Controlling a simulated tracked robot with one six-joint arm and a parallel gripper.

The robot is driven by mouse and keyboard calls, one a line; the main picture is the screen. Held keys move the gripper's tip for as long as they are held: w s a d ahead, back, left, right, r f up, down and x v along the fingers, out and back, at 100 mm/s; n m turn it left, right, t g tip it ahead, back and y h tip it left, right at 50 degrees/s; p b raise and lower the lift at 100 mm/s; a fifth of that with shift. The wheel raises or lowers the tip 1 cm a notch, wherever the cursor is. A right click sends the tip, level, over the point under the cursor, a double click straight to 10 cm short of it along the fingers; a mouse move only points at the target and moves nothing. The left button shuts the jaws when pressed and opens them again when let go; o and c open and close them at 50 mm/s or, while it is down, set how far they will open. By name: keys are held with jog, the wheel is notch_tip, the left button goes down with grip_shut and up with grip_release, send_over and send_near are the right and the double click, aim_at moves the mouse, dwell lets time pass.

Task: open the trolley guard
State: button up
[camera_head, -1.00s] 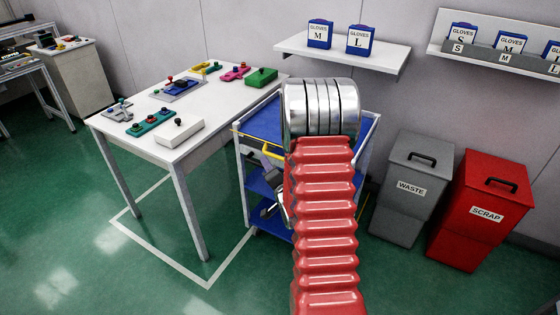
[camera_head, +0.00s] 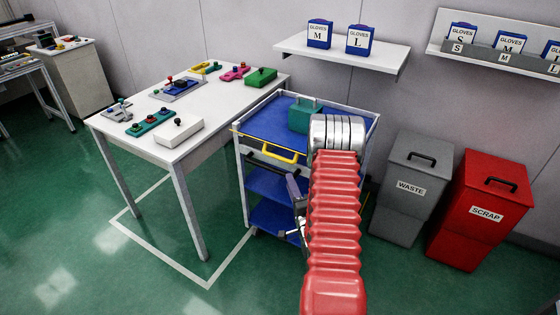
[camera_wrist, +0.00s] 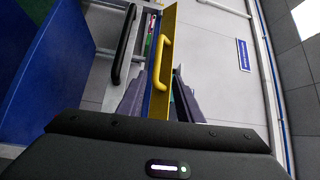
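The trolley (camera_head: 248,182) has blue shelves and stands right of the white table. Its yellow guard (camera_head: 265,145) runs along the front edge of the top, with a looped yellow handle (camera_head: 284,156). In the wrist view the guard (camera_wrist: 169,20) is a yellow strip with its handle (camera_wrist: 163,55) on the left side. My gripper (camera_wrist: 161,82) is open; its two fingers lie on either side of the yellow strip in the picture. I cannot tell whether they touch it. In the head view my gripper (camera_head: 294,186) shows below the handle, partly hidden by my red arm.
A black handle (camera_wrist: 124,45) lies left of the guard in the wrist view. A teal box (camera_head: 304,115) sits on the trolley top. The white table (camera_head: 135,92) stands close on the left; the waste bin (camera_head: 404,200) and scrap bin (camera_head: 480,215) stand on the right.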

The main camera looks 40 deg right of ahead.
aim_at(280, 158)
jog(key=x, duration=1.3)
jog(key=shift+w+d, duration=0.15)
jog(key=shift+w, duration=0.2)
jog(key=shift+r, duration=0.1)
grip_shut()
